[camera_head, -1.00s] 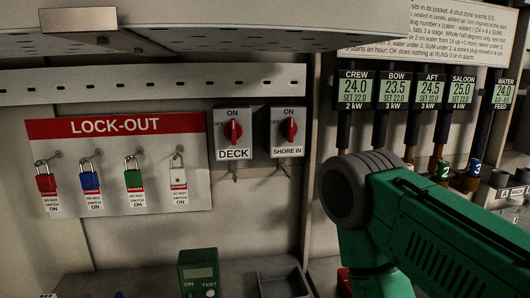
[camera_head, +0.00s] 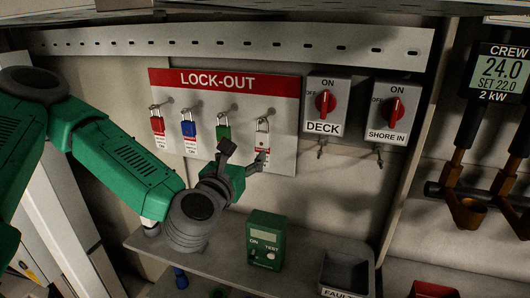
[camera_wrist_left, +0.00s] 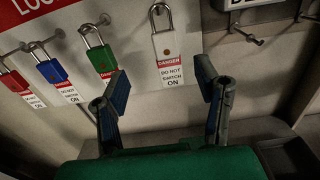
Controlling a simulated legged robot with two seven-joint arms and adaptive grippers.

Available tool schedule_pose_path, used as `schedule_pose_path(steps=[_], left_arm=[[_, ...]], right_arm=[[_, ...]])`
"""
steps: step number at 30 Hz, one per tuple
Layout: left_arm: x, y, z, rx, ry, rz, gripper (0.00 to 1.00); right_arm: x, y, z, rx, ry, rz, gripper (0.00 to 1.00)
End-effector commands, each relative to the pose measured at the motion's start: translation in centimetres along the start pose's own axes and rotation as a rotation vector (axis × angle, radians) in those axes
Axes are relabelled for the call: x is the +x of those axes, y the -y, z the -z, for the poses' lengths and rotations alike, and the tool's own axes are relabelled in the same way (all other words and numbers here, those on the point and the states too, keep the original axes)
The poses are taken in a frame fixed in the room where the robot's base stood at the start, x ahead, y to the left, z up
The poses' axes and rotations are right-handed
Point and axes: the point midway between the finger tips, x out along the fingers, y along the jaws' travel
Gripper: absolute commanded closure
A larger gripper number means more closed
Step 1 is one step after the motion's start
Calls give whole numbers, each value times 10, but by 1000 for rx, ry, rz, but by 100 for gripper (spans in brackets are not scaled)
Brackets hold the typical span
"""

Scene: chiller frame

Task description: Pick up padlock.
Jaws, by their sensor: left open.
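Several padlocks hang on the LOCK-OUT board (camera_head: 284,165): red (camera_head: 157,125), blue (camera_head: 188,129), green (camera_head: 223,132) and white (camera_head: 262,139), each with a danger tag. My left gripper (camera_head: 243,157) is open in front of the board's lower right, by the green and white padlocks. In the left wrist view, the white padlock (camera_wrist_left: 167,44) hangs from its peg ahead, and its tag shows between the open fingers (camera_wrist_left: 163,80). The green padlock (camera_wrist_left: 103,60) is just left of the left finger, and the blue one (camera_wrist_left: 51,71) is farther left. My right gripper is not in view.
The DECK switch (camera_head: 326,103) and SHORE IN switch (camera_head: 394,109) are right of the board, with small hooks below. A green tester (camera_head: 265,240) and a grey FAULT bin (camera_head: 347,272) stand on the shelf (camera_head: 213,266) below. A perforated rail (camera_head: 230,40) runs above.

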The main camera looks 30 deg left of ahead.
Motion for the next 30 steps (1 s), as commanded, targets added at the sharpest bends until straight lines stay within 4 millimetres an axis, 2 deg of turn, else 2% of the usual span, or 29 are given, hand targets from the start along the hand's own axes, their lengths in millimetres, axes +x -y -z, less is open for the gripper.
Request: schedule_pose_path(steps=[1, 2, 4, 9, 17, 24, 30], left_arm=[[3, 0, 4, -3, 5, 0, 43], [5, 1, 4, -4, 5, 1, 43], [21, 3, -3, 3, 2, 0, 43], [49, 4, -5, 3, 1, 2, 43], [69, -1, -4, -1, -1, 2, 43], [104, -2, -7, 2, 0, 2, 43], [113, 1, -6, 1, 0, 3, 43]], right_arm=[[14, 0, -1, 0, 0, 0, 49], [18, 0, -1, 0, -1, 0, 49], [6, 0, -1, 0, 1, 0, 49], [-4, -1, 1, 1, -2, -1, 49], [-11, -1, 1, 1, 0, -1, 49], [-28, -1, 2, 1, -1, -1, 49], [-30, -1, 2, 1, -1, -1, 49]])
